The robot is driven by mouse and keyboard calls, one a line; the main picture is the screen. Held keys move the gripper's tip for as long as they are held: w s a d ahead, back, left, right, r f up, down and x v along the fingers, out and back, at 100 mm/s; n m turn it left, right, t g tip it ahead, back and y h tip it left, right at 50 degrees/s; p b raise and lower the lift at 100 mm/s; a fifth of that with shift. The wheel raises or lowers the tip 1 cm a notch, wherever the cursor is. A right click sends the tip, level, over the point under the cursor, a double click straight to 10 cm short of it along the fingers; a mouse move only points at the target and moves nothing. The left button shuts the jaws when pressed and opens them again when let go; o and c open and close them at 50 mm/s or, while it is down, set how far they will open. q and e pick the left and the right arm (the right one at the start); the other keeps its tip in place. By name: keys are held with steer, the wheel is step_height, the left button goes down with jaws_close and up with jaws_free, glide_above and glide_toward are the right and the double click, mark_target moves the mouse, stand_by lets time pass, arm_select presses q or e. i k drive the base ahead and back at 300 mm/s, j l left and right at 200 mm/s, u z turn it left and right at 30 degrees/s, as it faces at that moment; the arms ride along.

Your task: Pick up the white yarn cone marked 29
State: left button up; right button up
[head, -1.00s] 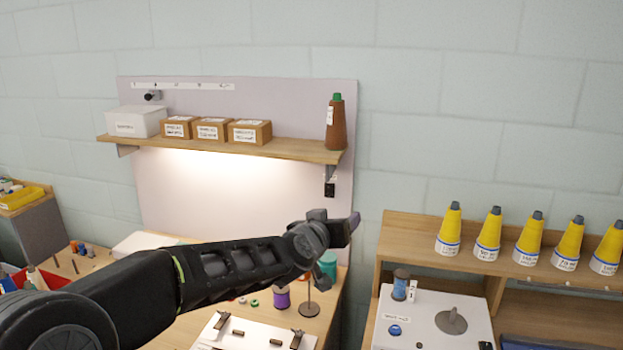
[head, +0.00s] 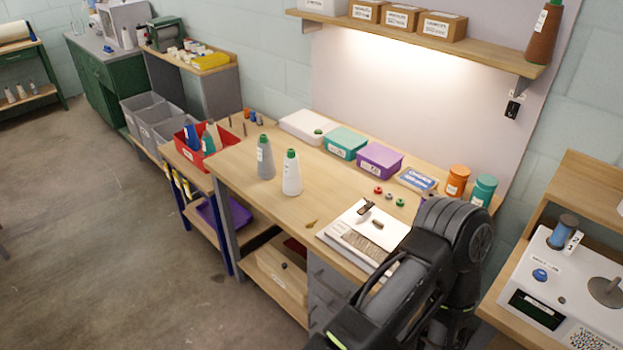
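A white yarn cone (head: 291,175) with a green tip stands upright on the wooden workbench (head: 245,190), near its left front part. Its label is too small to read, so I cannot confirm the number 29. A grey yarn cone (head: 265,160) with a green tip stands just behind it to the left. One of my arms shows at the bottom right, over the bench's front right part, well apart from the white cone. Neither gripper shows in the head view.
A red bin (head: 205,155) stands left of the cones. Behind them are a white box, a teal box (head: 345,143) and a purple box (head: 380,160). A white board (head: 340,230) with small fittings lies to the right. Bench around the white cone's front is clear.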

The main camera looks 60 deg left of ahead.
mark_target(292, 181)
steer(key=i+l, duration=0.15)
steer(key=i, duration=0.15)
steer(key=i+l, duration=0.1)
steer(key=i, duration=0.15)
steer(key=u, duration=2.65)
